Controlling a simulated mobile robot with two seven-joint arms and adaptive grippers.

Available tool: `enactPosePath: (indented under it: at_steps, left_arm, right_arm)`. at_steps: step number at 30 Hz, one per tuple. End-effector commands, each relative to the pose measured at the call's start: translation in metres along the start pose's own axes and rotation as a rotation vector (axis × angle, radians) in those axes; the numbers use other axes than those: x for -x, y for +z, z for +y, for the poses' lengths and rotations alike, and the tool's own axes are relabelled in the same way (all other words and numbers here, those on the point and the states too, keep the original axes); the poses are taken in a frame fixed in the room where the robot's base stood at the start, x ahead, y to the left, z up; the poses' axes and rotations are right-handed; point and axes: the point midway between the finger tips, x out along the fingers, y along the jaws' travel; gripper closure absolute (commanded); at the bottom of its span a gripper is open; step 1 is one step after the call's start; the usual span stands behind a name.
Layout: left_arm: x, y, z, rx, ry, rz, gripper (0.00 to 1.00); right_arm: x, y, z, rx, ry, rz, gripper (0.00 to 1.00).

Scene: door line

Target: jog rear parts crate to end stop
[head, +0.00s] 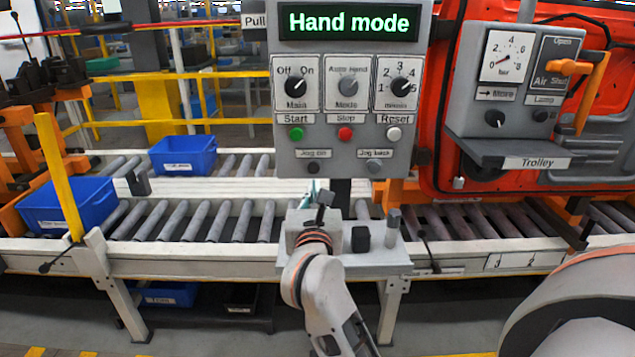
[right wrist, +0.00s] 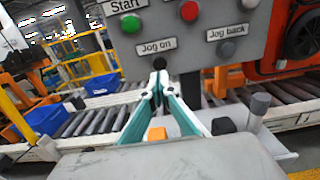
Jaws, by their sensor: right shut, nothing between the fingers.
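A blue crate (head: 184,155) sits on the rear roller lane, left of the control panel (head: 345,90); it also shows in the right wrist view (right wrist: 102,84). A dark upright block (head: 138,180) stands between the lanes; I cannot tell whether it is the end stop. The panel display reads "Hand mode". The dark Jog on button (right wrist: 159,62) and Jog back button (right wrist: 226,48) are at its lower edge. My right gripper (right wrist: 157,82) is shut and empty, its fingertips just below Jog on; contact cannot be told. My left gripper is out of view.
Another blue crate (head: 70,205) sits on the front lane at the left. A yellow post (head: 58,175) rises before it. A grey box with a gauge and Trolley shelf (head: 530,153) stands at the right, before an orange door (head: 450,110). A small shelf (head: 385,258) lies below the panel.

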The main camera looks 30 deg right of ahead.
Motion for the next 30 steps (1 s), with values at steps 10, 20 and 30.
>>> enactPosePath:
  at_steps: [10,20,30]
  left_arm:
    - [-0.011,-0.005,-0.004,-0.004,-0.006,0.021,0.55]
    - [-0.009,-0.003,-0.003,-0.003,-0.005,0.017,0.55]
    - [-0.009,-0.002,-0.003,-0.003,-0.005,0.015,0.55]
  right_arm:
    - [0.049,-0.001,0.0,-0.001,0.001,0.002,1.0]
    - [0.054,0.0,0.0,0.0,0.001,0.002,1.0]
    - [0.053,-0.001,0.0,0.0,0.001,0.002,1.0]
